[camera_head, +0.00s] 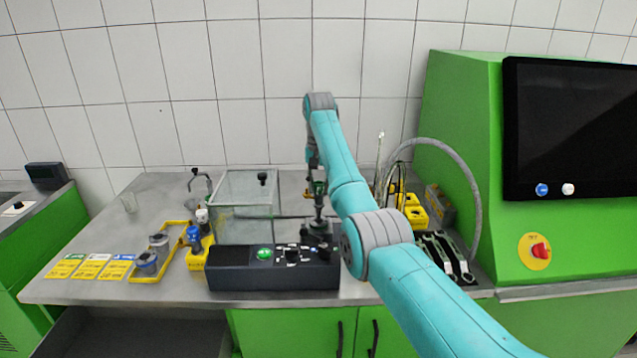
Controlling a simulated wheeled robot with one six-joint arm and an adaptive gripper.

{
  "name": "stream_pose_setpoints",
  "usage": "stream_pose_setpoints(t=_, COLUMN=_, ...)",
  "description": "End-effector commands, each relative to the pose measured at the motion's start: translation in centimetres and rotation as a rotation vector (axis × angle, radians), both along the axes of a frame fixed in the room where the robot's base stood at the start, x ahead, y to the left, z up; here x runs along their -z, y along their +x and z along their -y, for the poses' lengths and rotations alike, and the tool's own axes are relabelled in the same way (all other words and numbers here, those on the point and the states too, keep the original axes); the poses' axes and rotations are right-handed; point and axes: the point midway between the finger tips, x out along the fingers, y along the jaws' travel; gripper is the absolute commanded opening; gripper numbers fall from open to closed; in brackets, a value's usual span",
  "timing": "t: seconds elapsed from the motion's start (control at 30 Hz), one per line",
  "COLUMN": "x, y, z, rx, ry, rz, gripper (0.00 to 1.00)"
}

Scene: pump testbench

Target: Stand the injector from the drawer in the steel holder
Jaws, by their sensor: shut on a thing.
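My gripper (315,187) hangs pointing down at the end of my teal arm, over the middle of the bench. It is shut on a slim dark upright thing, which looks like the injector (319,207). The injector's lower end is right above or in a dark metal block (317,232), which looks like the steel holder, behind the control box. I cannot tell whether the injector touches or is seated in it. The open drawer (110,335) shows at the lower left, under the bench top; its visible part looks empty.
A black control box (273,270) stands at the bench's front edge. A glass tank (245,195) is left of my gripper. Yellow trays (178,255) with jars lie further left. Yellow bins (413,213), a grey hose (455,160) and the green machine (560,235) are right.

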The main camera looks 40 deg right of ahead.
Motion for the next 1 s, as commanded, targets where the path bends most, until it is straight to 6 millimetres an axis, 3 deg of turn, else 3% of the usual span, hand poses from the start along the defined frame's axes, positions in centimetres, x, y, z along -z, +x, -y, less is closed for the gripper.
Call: stream_pose_setpoints(t=1.0, x=0.9, y=0.0, z=0.0, rx=0.000, ry=-0.001, rz=0.002, gripper=0.00)
